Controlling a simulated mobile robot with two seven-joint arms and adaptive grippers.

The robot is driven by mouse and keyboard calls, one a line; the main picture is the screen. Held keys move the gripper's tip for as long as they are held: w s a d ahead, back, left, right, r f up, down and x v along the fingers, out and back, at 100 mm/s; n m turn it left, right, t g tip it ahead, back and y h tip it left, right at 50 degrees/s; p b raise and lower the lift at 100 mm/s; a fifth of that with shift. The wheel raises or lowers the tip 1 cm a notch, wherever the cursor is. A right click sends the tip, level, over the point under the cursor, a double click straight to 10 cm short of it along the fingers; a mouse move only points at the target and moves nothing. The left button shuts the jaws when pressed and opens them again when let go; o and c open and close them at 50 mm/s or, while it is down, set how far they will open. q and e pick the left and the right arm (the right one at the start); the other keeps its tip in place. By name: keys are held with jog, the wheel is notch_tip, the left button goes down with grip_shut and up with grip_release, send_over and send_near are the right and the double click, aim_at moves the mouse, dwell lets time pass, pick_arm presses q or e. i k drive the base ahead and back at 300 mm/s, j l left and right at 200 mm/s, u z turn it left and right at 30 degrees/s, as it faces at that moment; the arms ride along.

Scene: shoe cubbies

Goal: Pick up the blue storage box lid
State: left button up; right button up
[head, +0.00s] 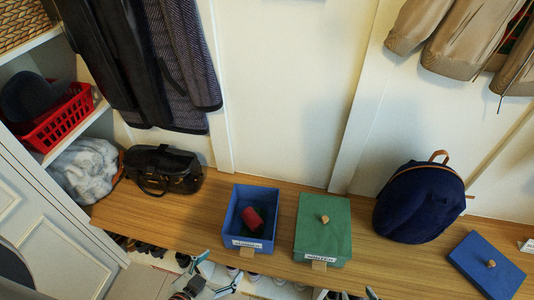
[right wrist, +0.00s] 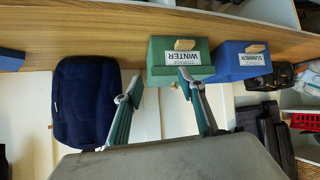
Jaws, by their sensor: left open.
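The blue lid (head: 487,265) with a round wooden knob (head: 491,264) lies flat on the wooden bench at the right. A blue piece at the left edge of the right wrist view (right wrist: 10,60) looks like part of it. The blue box (head: 251,219) stands open on the bench with a red item inside; it also shows in the right wrist view (right wrist: 240,62). My left gripper (head: 213,276) is open and empty in front of the bench, below the blue box. My right gripper (right wrist: 160,84) is open and empty, in front of the green box and far from the lid.
A closed green box (head: 323,228) stands right of the blue box. A dark blue backpack (head: 420,203) sits between the green box and the lid. A black bag (head: 163,170) is at the bench's left. Shoes sit below the bench; coats hang above.

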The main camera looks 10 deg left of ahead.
aim_at(492, 273)
jog(key=z, duration=1.7)
jog(key=k+u, duration=0.1)
jog(key=u, duration=2.05)
jog(key=k+l, duration=0.1)
jog(key=l, duration=0.5)
jog(key=k+l, duration=0.1)
jog(key=l, duration=0.5)
